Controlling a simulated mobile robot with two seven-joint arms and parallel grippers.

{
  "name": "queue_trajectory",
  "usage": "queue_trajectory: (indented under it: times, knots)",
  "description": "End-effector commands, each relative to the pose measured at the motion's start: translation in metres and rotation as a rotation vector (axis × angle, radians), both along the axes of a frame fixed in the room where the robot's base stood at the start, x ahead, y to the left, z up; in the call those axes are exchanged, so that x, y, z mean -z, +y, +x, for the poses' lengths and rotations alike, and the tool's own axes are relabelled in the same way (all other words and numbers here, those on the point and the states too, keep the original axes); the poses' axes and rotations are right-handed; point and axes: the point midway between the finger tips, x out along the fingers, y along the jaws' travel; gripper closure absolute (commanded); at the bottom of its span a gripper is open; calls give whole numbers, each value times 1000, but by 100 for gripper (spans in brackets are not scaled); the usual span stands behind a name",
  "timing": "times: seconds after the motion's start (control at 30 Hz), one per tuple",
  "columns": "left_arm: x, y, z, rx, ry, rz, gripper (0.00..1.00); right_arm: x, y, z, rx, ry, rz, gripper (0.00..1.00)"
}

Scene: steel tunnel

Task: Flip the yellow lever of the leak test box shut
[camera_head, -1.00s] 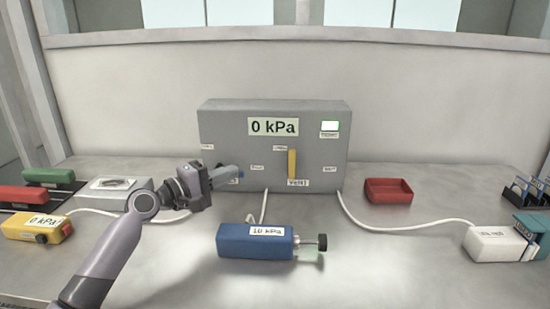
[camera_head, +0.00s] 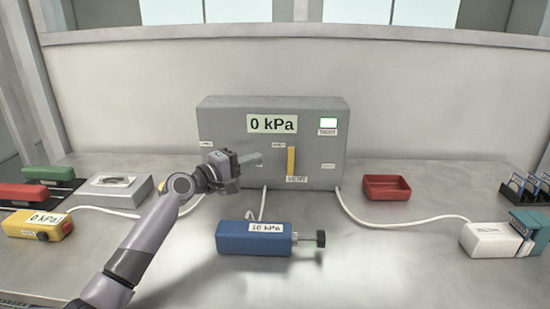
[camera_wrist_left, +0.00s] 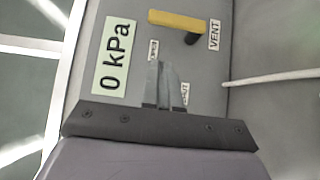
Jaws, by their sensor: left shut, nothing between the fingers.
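The leak test box (camera_head: 225,125) is a grey box standing at the back of the bench, with a "0 kPa" display and a lit green indicator. Its yellow lever (camera_head: 291,161) stands upright on the front face, above the "VENT" label. The lever (camera_wrist_left: 178,21) also shows near the top of the left wrist view, with a dark pivot by the "VENT" label. My left gripper (camera_head: 258,160) is shut and empty, in front of the box, to the left of the lever and apart from it. Its closed fingers (camera_wrist_left: 161,85) show in the left wrist view. My right gripper is not in view.
A blue "10 kPa" cylinder (camera_head: 253,239) with a black knob lies in front of the box. A red tray (camera_head: 387,188) and a white block (camera_head: 490,240) are at right. A yellow gauge (camera_head: 38,224) is at left. White hoses cross the bench.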

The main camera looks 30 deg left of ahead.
Motion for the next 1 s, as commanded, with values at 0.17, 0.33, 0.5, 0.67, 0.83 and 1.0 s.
queue_trajectory:
  times: [0.17,0.33,0.5,0.67,0.83,1.0]
  knots:
    - [-1,-6,25,1,-1,-2,100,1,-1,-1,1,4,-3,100]
    - [-2,-28,37,1,0,-1,100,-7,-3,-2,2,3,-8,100]
    - [-1,-38,43,0,-1,0,100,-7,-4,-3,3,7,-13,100]
    - [0,-40,44,0,0,1,100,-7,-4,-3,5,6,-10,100]
    - [0,-40,44,0,0,0,100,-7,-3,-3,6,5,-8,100]
    - [-1,-40,44,0,5,9,100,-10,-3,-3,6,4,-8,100]
